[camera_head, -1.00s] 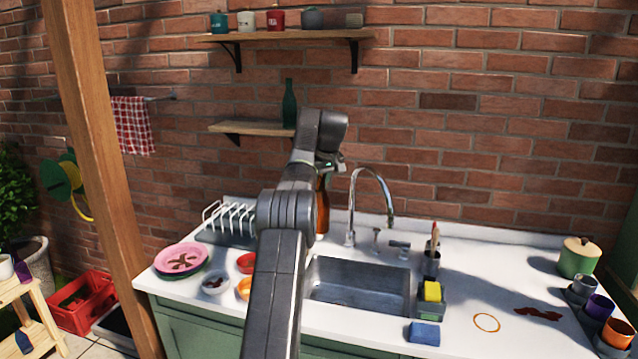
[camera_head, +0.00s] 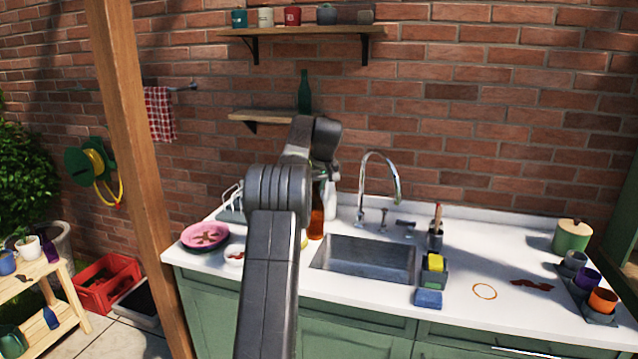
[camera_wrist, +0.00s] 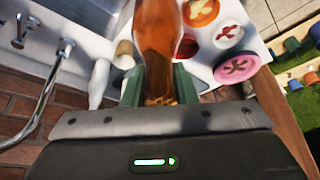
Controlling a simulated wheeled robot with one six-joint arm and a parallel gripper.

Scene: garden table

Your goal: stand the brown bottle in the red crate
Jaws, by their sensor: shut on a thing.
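The brown bottle (camera_head: 316,212) shows beside my arm at the left of the sink in the head view. In the wrist view the brown bottle (camera_wrist: 157,40) stands between the green fingers of my gripper (camera_wrist: 160,85), which is shut on it. In the head view my gripper is mostly hidden behind my arm. I cannot tell whether the bottle's base touches the counter. The red crate (camera_head: 97,297) sits on the ground at the lower left, beyond the wooden post, with dark contents inside.
A wooden post (camera_head: 140,170) rises between counter and crate. A dark tray (camera_head: 140,300) lies right of the crate, a plant shelf (camera_head: 45,290) left. Pink plates (camera_head: 205,235), a white bottle (camera_head: 330,198) and the tap (camera_head: 395,180) are near my arm.

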